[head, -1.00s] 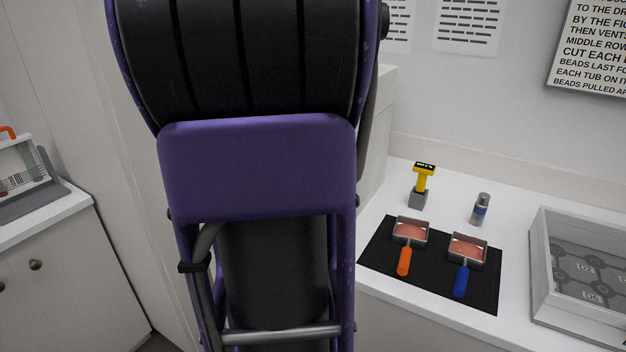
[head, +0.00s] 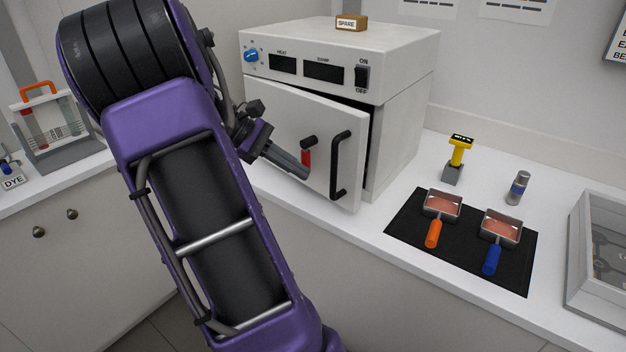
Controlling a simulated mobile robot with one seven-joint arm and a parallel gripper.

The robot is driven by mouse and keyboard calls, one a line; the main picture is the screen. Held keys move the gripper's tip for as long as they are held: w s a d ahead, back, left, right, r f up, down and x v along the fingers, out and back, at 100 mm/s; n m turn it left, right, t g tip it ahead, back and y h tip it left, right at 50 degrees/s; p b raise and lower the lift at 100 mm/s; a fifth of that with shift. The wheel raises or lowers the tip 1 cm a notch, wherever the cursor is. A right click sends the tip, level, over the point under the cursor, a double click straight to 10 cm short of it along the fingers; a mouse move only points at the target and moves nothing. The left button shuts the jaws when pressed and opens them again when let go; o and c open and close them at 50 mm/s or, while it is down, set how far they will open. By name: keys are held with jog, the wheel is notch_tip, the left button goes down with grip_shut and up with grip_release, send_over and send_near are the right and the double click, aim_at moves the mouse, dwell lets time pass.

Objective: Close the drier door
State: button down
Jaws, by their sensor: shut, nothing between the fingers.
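The drier (head: 405,120) is a white box on the counter, with a blue knob, two dark displays and an ON/OFF switch. Its door (head: 290,122) stands slightly ajar; a dark gap shows along its right edge and top. The door carries a black handle (head: 341,165) and a small black and red latch (head: 307,150). My gripper (head: 305,172) is shut and empty, with its tip in front of the door, just below the latch and left of the handle. I cannot tell whether it touches the door.
A wooden SPARE block (head: 351,23) sits on the drier. To the right, a black mat (head: 410,219) holds two scoops with orange (head: 433,234) and blue (head: 492,260) handles. A yellow stamp (head: 458,150), a small jar (head: 517,188) and a grey tray (head: 583,260) stand nearby. A rack (head: 55,135) is far left.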

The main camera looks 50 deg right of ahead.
jog(key=w+a+f+m+g+h+b, duration=0.1)
jog(key=w+a+f+m+g+h, duration=0.15)
jog(key=w+m+h, duration=0.2)
jog(key=m+h, duration=0.4)
jog(key=m, duration=0.1)
send_near(344, 165)
jog(key=s, duration=0.4)
jog(key=shift+d+y+b, duration=0.25)
jog(key=shift+d+b, duration=0.05)
jog(key=shift+b, duration=0.05)
jog(key=d, duration=0.3)
jog(key=s+d+b, duration=0.1)
jog(key=d, duration=0.1)
jog(key=shift+d, duration=0.4)
jog(key=shift+d+r, duration=0.1)
jog(key=shift+r, duration=0.1)
jog(key=shift+s, duration=0.1)
